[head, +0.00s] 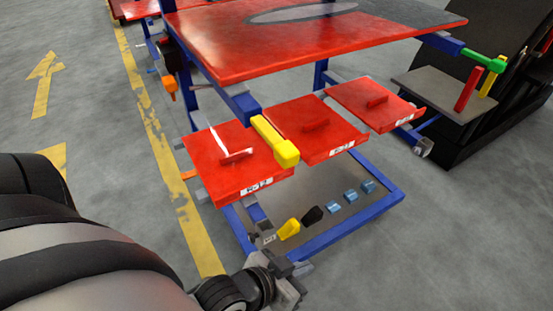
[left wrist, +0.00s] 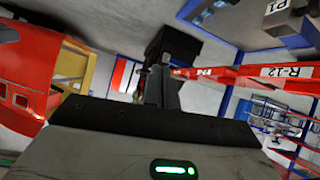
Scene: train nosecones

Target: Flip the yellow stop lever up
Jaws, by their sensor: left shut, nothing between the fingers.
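The yellow stop lever (head: 275,141) is a thick yellow bar at the near left corner of the cart, on the end of a blue frame bar. It slopes down toward the lower right, in front of the red panels. My left gripper (head: 283,275) is at the bottom of the head view, below the lever and clear of it, by the cart's low front corner. Its fingers show in the left wrist view (left wrist: 160,88), shut and empty. The lever cannot be made out in that view. My right gripper is not in view.
The cart has a red top (head: 300,42), several red handled panels (head: 235,160) and a blue-framed lower shelf (head: 335,190) with small yellow, black and blue pieces. A green lever (head: 485,62) is at the far right corner. A black rack (head: 500,110) stands right. Floor at left is clear.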

